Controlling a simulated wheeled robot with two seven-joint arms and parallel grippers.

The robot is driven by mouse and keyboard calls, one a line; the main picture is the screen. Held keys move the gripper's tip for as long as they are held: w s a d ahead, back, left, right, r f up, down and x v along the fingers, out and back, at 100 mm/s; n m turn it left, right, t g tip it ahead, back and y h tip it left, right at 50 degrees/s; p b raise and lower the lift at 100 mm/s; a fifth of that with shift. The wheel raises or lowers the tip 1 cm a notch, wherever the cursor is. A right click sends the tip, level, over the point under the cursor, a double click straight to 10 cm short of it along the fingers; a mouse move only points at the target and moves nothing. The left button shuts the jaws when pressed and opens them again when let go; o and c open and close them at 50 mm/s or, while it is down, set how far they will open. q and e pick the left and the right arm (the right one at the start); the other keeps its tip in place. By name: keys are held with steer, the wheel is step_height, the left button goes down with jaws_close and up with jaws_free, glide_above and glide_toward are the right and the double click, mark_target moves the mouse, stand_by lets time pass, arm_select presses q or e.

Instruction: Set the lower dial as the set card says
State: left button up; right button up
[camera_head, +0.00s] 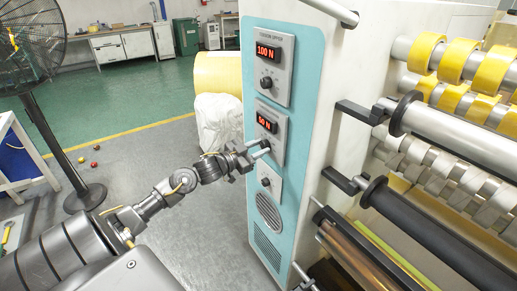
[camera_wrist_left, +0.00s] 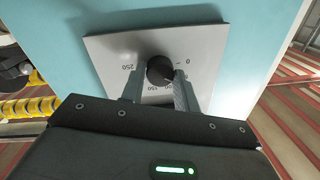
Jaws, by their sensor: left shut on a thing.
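The lower dial is a black round knob (camera_wrist_left: 160,69) on a grey plate (camera_wrist_left: 115,48) in the left wrist view. Numbers such as 250, 150 and 0 show around it; some are hidden by my fingers. My left gripper (camera_wrist_left: 158,80) has one finger on each side of the knob and is shut on it. In the head view my left gripper (camera_head: 257,152) reaches the dial under the red lower display (camera_head: 267,123), which reads 50 N. The upper display (camera_head: 268,51) reads 100 N above its own dial (camera_head: 266,81). I see no set card. My right gripper is not in view.
Below is another plate with a small knob (camera_head: 265,182) and a round grille (camera_head: 268,214). Rollers with yellow tape rings (camera_head: 460,60) stand right of the panel. A black fan (camera_head: 60,100) stands at the left. The floor left of the panel is mostly free.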

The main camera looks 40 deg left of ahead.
arm_select(q)
steer(key=m+b, duration=0.1)
steer(key=m, duration=0.1)
steer(key=shift+f+m, duration=0.1)
steer(key=shift+m, duration=0.2)
steer(key=m+b, duration=0.1)
steer(key=m, duration=0.1)
steer(key=shift+m, duration=0.4)
steer(key=shift+m+b, duration=0.35)
steer(key=shift+m, duration=0.55)
steer(key=shift+b, duration=0.3)
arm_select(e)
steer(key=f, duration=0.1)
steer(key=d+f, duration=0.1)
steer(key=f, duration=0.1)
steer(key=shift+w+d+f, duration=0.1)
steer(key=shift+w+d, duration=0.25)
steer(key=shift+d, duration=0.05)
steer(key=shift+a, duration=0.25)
arm_select(q)
steer(key=o, duration=0.8)
steer(key=shift+c, duration=0.2)
steer(key=shift+o, duration=1.1)
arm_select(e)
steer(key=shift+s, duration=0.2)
arm_select(q)
steer(key=shift+s, duration=0.1)
